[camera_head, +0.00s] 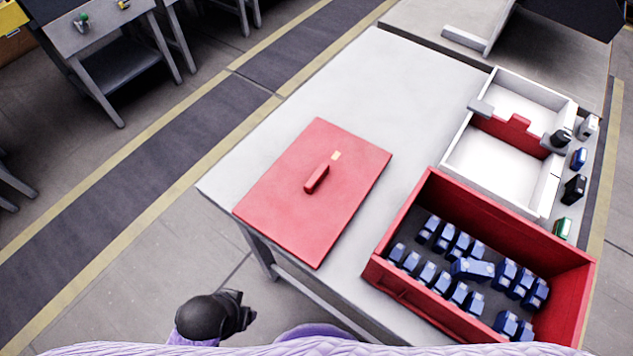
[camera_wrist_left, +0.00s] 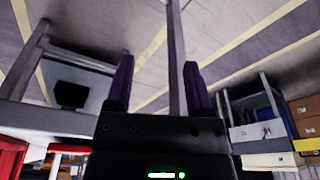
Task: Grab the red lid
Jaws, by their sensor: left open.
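The red lid (camera_head: 290,205) lies flat on the grey table in the head view, left of the red box. A small red handle (camera_head: 317,179) stands up at its middle. My left gripper (camera_head: 240,312) is low in the head view, off the table's near left edge and apart from the lid. In the left wrist view the left gripper's two fingers (camera_wrist_left: 158,85) stand apart with nothing between them. My right gripper is not in view.
The open red box (camera_head: 405,215) holds several blue parts. Behind it is a white tray (camera_head: 463,130) with a red divider. Small bottle-like items (camera_head: 573,190) line the table's right edge. The table top (camera_head: 330,85) is bare behind the lid.

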